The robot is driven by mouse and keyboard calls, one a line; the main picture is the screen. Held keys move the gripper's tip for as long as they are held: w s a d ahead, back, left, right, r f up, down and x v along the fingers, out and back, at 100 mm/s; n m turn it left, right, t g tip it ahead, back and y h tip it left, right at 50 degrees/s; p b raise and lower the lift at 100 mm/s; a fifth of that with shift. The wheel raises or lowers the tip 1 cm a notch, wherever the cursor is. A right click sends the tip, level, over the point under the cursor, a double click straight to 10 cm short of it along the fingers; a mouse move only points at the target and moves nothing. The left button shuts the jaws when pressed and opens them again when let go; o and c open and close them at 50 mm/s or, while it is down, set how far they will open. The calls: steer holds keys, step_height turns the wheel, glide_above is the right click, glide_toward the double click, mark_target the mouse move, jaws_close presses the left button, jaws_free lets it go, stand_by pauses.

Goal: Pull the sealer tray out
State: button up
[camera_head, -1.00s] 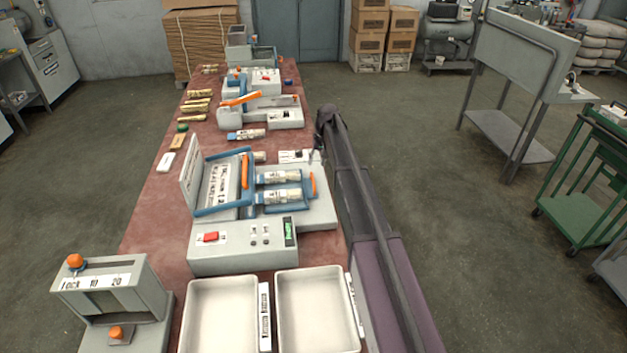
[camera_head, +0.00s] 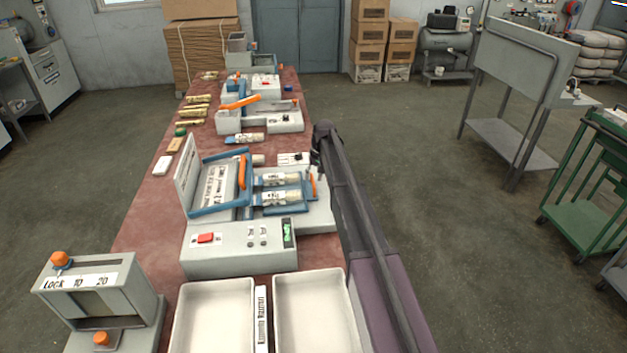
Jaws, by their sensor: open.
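The sealer (camera_head: 240,250) is a grey machine on the red bench with its blue-framed lid (camera_head: 217,185) raised and an orange handle on that lid. Its blue sealer tray (camera_head: 299,209) lies to the right of the lid and bears two pale, labelled packs (camera_head: 275,198). A small orange handle (camera_head: 313,186) stands at the tray's right end. My gripper (camera_head: 315,170) is small and dark in this view, open, right by this handle. My arm comes in from the lower right. I cannot tell whether the fingers touch or straddle the handle.
Two white bins (camera_head: 213,320) stand in front of the sealer, with a grey lock device (camera_head: 100,300) at the lower left. Other machines stand farther back on the bench. Open floor lies right of the bench, before a green cart (camera_head: 590,190).

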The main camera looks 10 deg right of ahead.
stand_by(0.3)
jaws_close()
steer(key=shift+a, duration=0.1)
